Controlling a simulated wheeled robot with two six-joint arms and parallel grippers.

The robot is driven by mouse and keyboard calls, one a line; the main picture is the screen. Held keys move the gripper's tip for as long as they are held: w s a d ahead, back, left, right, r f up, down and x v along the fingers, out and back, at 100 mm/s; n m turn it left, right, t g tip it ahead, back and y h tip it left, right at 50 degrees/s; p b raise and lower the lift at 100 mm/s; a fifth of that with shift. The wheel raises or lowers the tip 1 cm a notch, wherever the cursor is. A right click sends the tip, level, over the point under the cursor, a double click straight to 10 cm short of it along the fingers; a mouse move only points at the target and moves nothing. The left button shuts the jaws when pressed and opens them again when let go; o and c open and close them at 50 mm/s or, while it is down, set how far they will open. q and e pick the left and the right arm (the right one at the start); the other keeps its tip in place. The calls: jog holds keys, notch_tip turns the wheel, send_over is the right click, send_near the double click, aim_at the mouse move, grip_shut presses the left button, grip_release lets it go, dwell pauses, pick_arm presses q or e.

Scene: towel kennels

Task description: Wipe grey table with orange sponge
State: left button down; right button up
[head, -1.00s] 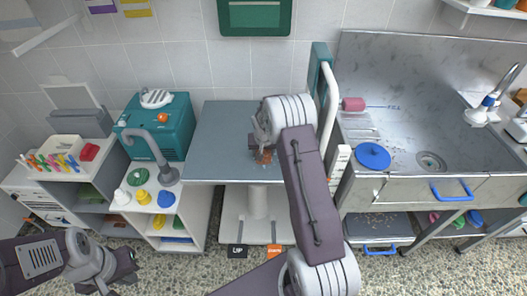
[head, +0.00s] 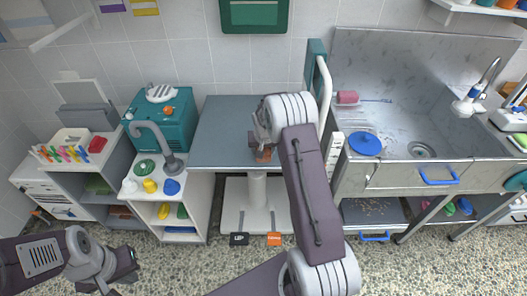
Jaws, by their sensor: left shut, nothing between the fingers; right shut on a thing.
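The grey table (head: 218,133) stands against the tiled wall on a white pedestal. My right arm reaches over its right half. My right gripper (head: 261,148) is shut on the orange sponge (head: 263,155) near the table's front edge. Only a small part of the sponge shows below the fingers, and I cannot tell whether it touches the top. My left gripper (head: 125,268) is shut and empty, low at the left over the speckled floor, away from the table.
A white rail and teal post (head: 316,62) rise at the table's right edge. The steel sink counter (head: 395,172) is further right, with a blue lid (head: 365,143). Two pedals lie below.

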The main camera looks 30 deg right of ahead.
jog(key=shift+w+d+r+p, duration=0.1)
jog(key=shift+r+p, duration=0.2)
jog(key=shift+r, duration=0.1)
jog(key=shift+w+d+r+p, duration=0.1)
jog(key=shift+r+p, duration=0.15)
jog(key=shift+r, duration=0.15)
notch_tip(320, 180, up, 2)
jog(key=shift+s+a+r+p, duration=0.15)
jog(key=shift+r+p, duration=0.1)
jog(key=shift+p, duration=0.65)
jog(key=shift+r+p, duration=0.5)
jog(key=shift+r, duration=0.15)
